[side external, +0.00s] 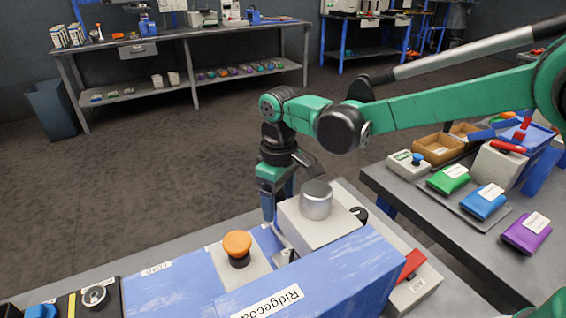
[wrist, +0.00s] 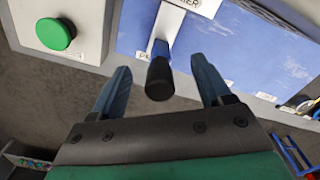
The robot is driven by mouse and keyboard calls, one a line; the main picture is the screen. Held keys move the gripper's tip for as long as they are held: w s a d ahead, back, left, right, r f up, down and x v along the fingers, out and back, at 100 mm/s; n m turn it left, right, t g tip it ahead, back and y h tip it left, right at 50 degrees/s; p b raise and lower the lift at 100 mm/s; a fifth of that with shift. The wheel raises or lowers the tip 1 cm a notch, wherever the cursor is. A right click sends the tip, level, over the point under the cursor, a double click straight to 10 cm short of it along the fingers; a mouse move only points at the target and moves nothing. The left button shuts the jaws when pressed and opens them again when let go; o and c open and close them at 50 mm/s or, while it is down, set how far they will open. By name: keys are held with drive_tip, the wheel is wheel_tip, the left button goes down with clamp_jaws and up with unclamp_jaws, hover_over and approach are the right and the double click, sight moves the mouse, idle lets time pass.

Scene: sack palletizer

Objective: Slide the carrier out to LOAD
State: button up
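In the wrist view, my gripper (wrist: 164,75) is open, with one blue finger on each side. A black knob (wrist: 160,82) on a short blue lever shows between the fingers, with a visible gap on both sides. The lever comes from a white block whose label (wrist: 186,4) is partly cut off and ends in "IER". In the side view, my gripper (side external: 269,212) points down beside the blue machine panel. The LOAD label (side external: 155,269) is on the panel to the left. The knob is not clear in the side view.
An orange button (side external: 237,244) and a grey cylinder (side external: 316,200) stand on the machine close to my gripper. A green button (wrist: 55,34) is at the upper left of the wrist view. A bench with green, blue and purple sacks (side external: 527,233) stands at right.

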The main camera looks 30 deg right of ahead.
drive_tip(key=shift+r, duration=0.15)
idle(0.4)
drive_tip(key=shift+r, duration=3.85)
drive_tip(key=shift+s+d+r, duration=0.1)
drive_tip(key=shift+d+r, duration=0.05)
drive_tip(key=shift+d, duration=0.05)
drive_tip(key=s+d+f+m+t, duration=0.1)
drive_tip(key=s+d+m+t, duration=0.5)
drive_tip(key=s+d, duration=0.5)
drive_tip(key=d+t, duration=0.1)
drive_tip(key=d, duration=0.1)
drive_tip(key=shift+s+d+f, duration=0.15)
drive_tip(key=shift+d+f, duration=0.15)
drive_tip(key=shift+f, duration=0.05)
drive_tip(key=shift+c, duration=0.2)
